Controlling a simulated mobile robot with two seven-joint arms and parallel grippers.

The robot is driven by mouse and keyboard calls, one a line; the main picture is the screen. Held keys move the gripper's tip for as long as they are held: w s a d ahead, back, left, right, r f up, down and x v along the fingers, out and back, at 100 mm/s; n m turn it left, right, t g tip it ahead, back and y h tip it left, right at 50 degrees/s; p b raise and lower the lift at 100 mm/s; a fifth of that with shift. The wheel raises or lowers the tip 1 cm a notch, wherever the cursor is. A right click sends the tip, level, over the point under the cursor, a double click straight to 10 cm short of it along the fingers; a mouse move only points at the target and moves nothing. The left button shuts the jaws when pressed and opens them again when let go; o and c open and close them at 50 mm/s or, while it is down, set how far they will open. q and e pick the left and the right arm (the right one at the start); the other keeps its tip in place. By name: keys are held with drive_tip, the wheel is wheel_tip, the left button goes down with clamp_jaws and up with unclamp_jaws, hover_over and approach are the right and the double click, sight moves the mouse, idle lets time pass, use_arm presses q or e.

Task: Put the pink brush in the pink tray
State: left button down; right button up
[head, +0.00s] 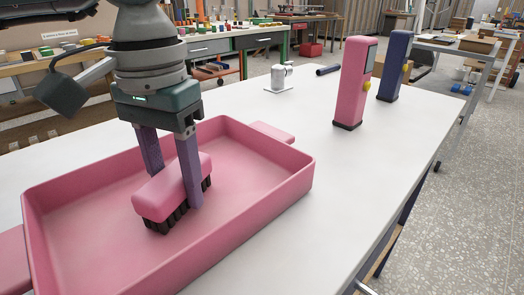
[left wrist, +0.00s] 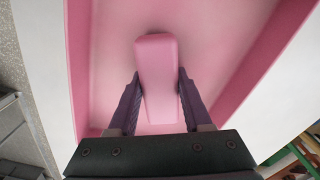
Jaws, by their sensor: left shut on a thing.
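The pink brush (head: 170,190) has a pink block body and dark bristles that point down. My left gripper (head: 176,190) is shut on it, with one purple finger on each side of the body. The brush is over the inside of the pink tray (head: 301,175), within its walls. I cannot tell whether the bristles touch the tray floor. In the left wrist view the brush (left wrist: 157,75) lies between the two fingers (left wrist: 157,92), with the tray floor beneath it. My right gripper is not in view.
The white table (head: 350,165) is clear right of the tray. A pink upright device (head: 353,85) and a dark blue one (head: 393,65) stand at the back right. A small white fixture (head: 281,78) and a dark cylinder (head: 328,70) are behind the tray.

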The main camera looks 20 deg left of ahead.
sight(173, 171)
use_arm(q)
drive_tip(key=shift+a+r, duration=0.15)
drive_tip(key=c, duration=0.8)
unclamp_jaws()
drive_tip(key=shift+f, duration=0.2)
drive_tip(key=o, duration=0.5)
drive_tip(key=shift+c, duration=0.2)
drive_tip(key=shift+r, duration=0.1)
drive_tip(key=shift+r, duration=0.25)
wheel_tip(173, 171, up, 12)
drive_tip(key=p, duration=0.1)
